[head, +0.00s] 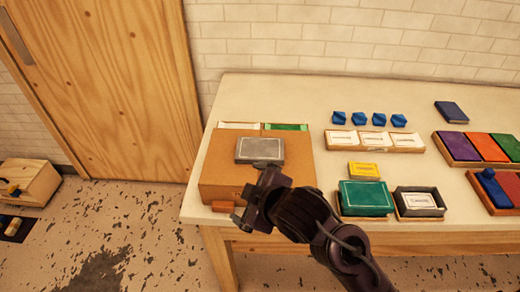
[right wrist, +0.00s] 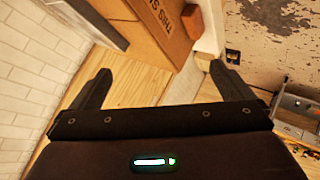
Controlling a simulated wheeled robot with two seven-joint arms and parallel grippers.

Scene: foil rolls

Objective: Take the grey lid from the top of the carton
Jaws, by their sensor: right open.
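A brown carton (head: 222,185) stands at the left end of the table. The grey lid (head: 260,150), a flat grey rectangle with a pale outline, lies on top of it. My right gripper (head: 250,194) is open and empty at the carton's front right in the head view, its upper finger close to the lid's lower edge. I cannot tell whether it touches the carton. In the right wrist view the open fingers (right wrist: 160,68) point toward the carton's printed side (right wrist: 150,20). My left gripper is not in view.
Behind the carton are a white and a green item (head: 286,126). To its right stand a green box (head: 366,198), a yellow box (head: 363,169), a grey tray (head: 419,202) and several blue pieces (head: 358,118). An orange block (head: 223,206) is at the carton's front.

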